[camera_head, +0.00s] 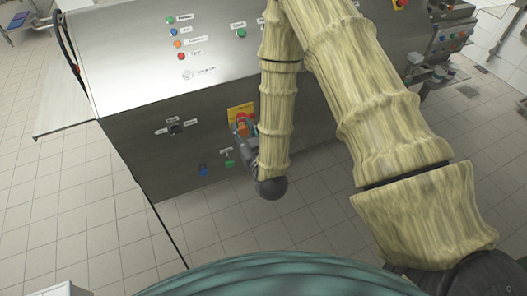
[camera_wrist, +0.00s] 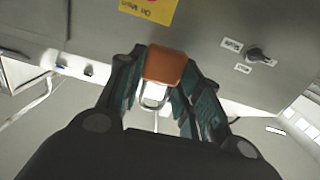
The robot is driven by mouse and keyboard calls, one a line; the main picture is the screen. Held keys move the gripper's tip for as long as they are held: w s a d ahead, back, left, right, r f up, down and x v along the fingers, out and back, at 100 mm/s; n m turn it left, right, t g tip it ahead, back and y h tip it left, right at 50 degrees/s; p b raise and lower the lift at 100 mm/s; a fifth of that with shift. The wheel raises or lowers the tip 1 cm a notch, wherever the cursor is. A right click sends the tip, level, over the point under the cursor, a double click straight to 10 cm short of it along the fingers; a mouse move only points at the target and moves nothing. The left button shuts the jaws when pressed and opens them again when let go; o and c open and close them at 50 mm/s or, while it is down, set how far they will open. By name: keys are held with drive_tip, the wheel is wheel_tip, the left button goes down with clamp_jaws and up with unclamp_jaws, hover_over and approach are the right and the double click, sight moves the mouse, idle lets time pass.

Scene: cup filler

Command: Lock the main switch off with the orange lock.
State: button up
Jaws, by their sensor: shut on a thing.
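My gripper (camera_wrist: 162,80) is shut on the orange lock (camera_wrist: 165,64). In the wrist view the lock's orange body sits between the fingertips, and its metal shackle (camera_wrist: 154,103) points back toward the palm. The main switch's yellow plate (camera_wrist: 147,12) shows at the top edge of that view, with a bit of red cut off by the frame. In the head view the yellow plate (camera_head: 236,110) is on the machine's front, with my gripper (camera_head: 241,136) just in front of its lower part. My arm and gripper partly hide the switch there.
A black selector knob (camera_head: 176,129) with labels is left of the yellow plate; it also shows in the wrist view (camera_wrist: 258,55). Blue (camera_head: 203,170) and green (camera_head: 229,162) fittings sit below the plate.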

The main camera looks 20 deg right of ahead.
drive_tip(key=w+d+f+n+b, duration=0.1)
drive_tip(key=w+d+f+b, duration=0.1)
drive_tip(key=f+b, duration=0.6)
drive_tip(key=w+d+f+n+b, duration=0.1)
drive_tip(key=w+d+f+b, duration=0.2)
drive_tip(key=f+b, duration=0.6)
drive_tip(key=b, duration=0.5)
drive_tip(key=shift+d+f, duration=0.15)
drive_tip(key=shift+d, duration=0.1)
drive_tip(key=shift+w, duration=0.15)
drive_tip(key=w+f+b, duration=0.1)
drive_tip(key=w, duration=0.7)
drive_tip(key=shift+w+a+f, duration=0.15)
drive_tip(key=shift+w, duration=0.1)
idle(0.7)
drive_tip(key=o, duration=1.1)
